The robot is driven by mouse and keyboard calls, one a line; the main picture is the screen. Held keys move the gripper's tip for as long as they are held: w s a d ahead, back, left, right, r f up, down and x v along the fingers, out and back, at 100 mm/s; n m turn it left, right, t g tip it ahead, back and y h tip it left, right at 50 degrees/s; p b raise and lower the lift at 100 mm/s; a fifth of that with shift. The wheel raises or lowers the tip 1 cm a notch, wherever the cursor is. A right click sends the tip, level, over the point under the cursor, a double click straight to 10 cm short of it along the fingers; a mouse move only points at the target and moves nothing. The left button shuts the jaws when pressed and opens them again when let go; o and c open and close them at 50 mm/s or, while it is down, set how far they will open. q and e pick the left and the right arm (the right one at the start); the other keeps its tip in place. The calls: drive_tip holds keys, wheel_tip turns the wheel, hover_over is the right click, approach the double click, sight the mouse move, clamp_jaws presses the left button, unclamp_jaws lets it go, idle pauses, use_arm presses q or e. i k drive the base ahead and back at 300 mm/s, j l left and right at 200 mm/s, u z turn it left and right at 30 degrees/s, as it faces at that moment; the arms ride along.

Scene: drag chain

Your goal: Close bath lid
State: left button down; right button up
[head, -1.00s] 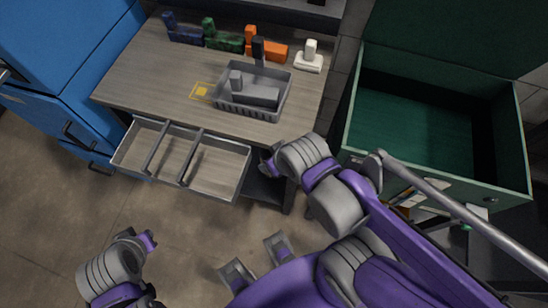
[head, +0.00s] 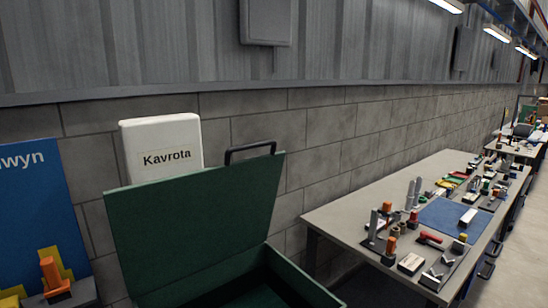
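The green bath lid (head: 190,220) stands raised, tilted back from the green bath (head: 302,278) in the lower middle of the head view. A dark handle (head: 250,148) sticks up from the lid's upper right edge. The open bath shows only in part, with its dark inside visible and its front cut off by the lower picture edge. Neither of my grippers is in view.
A white box marked Kavrota (head: 161,146) is behind the lid, near the block wall (head: 330,125). A workbench (head: 345,200) with several tools and parts stands at right. A blue panel (head: 30,205) and an orange-topped item (head: 53,275) are at left.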

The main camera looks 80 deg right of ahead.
sight(166, 231)
drive_tip(key=z, duration=2.5)
drive_tip(key=u, duration=1)
drive_tip(key=l+u, duration=0.15)
drive_tip(key=l, duration=0.8)
